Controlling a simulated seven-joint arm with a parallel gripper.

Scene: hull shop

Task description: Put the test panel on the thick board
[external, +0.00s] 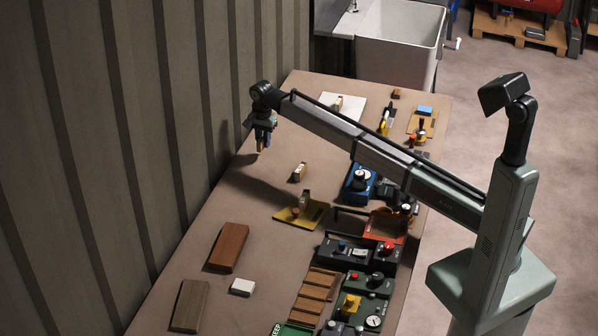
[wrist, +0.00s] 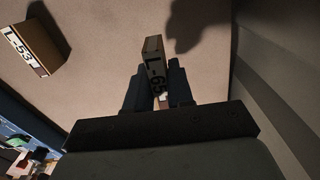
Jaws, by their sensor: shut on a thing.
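My gripper (external: 262,139) is raised above the far left part of the table. It is shut on a small tan block with a pale face marked L-65 (wrist: 155,68), which also shows below the fingers in the external view (external: 261,147). A similar tan block marked L-53 (wrist: 36,47) stands apart on the table, also in the external view (external: 299,172). I cannot tell for sure which labelled piece is the test panel. Two boards lie at the near left: a reddish-brown one (external: 228,247) and a grey-brown one (external: 190,305). The reddish one looks thick.
A small white block (external: 242,287) lies between the boards and a slatted wooden rack (external: 315,291). A yellow plate (external: 301,213) carries a small upright piece. Control boxes (external: 358,251) crowd the right side. A ribbed wall (external: 140,130) borders the left edge. Table between gripper and boards is mostly clear.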

